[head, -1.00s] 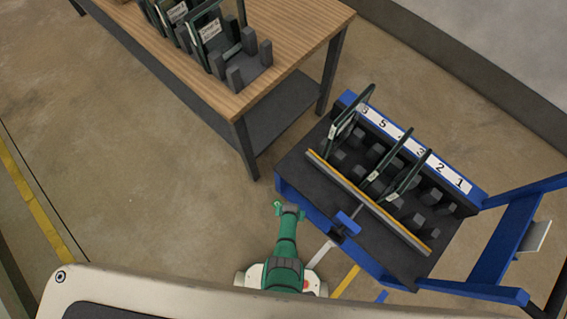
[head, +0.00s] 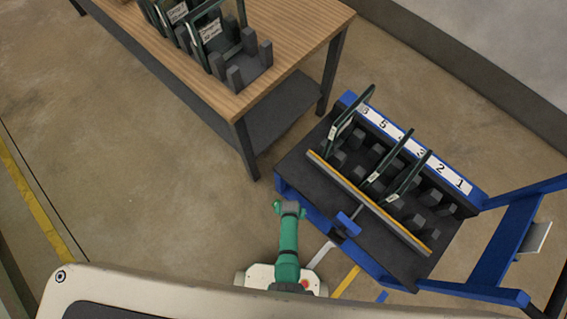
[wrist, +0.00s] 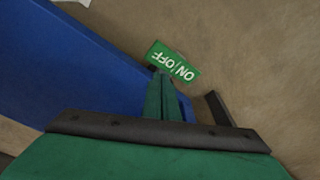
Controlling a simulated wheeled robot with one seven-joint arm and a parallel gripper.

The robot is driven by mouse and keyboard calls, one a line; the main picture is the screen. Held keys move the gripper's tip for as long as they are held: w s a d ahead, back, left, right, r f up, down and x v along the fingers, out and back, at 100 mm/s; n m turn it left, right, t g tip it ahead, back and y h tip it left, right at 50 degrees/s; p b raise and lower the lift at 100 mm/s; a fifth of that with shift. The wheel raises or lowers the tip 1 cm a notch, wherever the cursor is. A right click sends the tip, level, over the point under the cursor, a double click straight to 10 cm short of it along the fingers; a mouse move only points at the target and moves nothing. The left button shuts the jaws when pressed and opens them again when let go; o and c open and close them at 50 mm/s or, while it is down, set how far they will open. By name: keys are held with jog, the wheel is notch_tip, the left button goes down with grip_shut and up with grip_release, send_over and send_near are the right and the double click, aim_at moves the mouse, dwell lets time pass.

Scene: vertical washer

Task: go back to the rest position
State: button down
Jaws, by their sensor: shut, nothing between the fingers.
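My green arm (head: 288,245) is folded close above my own base at the bottom of the head view, left of the blue cart. In the wrist view my gripper (wrist: 163,95) shows as a green, narrow part beyond a dark bar. It appears shut and empty, with the blue cart side and bare floor beyond it. A green plate reading ON/OFF (wrist: 172,63) shows just past it; I cannot tell what it is fixed to. The fingertips are not clear in the head view.
The blue cart (head: 355,250) stands close on the right, with numbered slots and several dark-framed panes (head: 345,118). A wooden table (head: 290,35) with a rack of panes (head: 208,35) is at the upper left. Floor (head: 150,205) left of the arm is free.

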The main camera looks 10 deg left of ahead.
jog(key=shift+s, duration=0.1)
dwell(0.3)
jog(key=s+d+r+n+t, duration=0.1)
jog(key=s+d+r+t, duration=0.2)
jog(key=r, duration=0.4)
jog(key=s+d+r+t, duration=0.2)
jog(key=s+r+t, duration=0.1)
jog(key=s+r, duration=0.3)
jog(key=s+a+r+t, duration=0.1)
jog(key=r+t, duration=0.1)
jog(key=r, duration=1.2)
jog(key=s+a+r+t, duration=0.2)
jog(key=r+t, duration=0.1)
jog(key=r, duration=1.2)
jog(key=s+a+r+t, duration=0.2)
jog(key=r, duration=1.3)
jog(key=shift+s+t, duration=0.2)
jog(key=shift+t, duration=0.1)
